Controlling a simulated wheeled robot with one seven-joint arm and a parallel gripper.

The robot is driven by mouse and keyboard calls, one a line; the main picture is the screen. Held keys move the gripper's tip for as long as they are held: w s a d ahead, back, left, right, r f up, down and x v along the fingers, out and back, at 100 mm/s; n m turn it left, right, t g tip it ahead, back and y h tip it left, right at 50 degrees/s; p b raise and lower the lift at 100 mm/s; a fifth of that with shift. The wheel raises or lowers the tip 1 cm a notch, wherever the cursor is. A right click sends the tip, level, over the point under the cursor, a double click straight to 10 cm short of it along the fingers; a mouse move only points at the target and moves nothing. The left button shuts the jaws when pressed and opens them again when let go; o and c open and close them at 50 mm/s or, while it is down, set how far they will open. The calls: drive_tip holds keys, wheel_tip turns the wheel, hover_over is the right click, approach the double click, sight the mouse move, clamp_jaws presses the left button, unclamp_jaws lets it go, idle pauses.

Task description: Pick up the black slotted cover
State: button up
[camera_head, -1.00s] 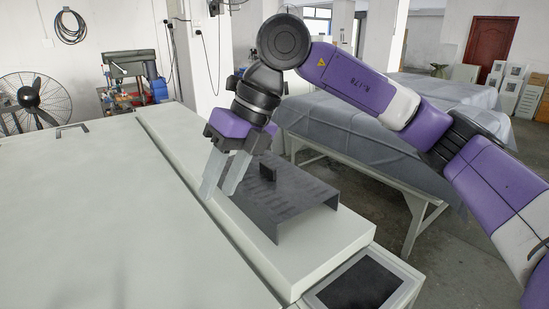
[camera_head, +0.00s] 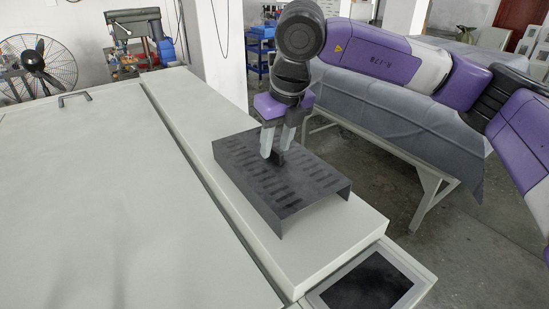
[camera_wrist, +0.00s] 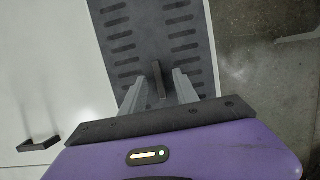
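The black slotted cover (camera_head: 310,180) lies on the white raised ledge of the machine, with rows of slots and a small upright handle (camera_head: 282,158) on top. In the wrist view the cover (camera_wrist: 122,45) fills the upper middle, and its handle (camera_wrist: 157,80) stands between my two fingers. My gripper (camera_head: 275,152) is over the cover, pointing down at the handle. In the wrist view my gripper (camera_wrist: 158,92) is open, with a gap on each side of the handle. The handle's base is partly hidden by the fingers in the head view.
The white ledge (camera_head: 325,235) runs along a wide flat white lid (camera_head: 100,200) with a dark handle (camera_head: 75,98) at its far side. A dark screen panel (camera_head: 365,285) sits at the near end. A cloth-covered table (camera_head: 400,130) stands to the right.

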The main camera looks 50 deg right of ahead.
drive_tip(key=shift+f, duration=0.3)
clamp_jaws()
drive_tip(key=shift+w+r, duration=0.1)
idle(1.1)
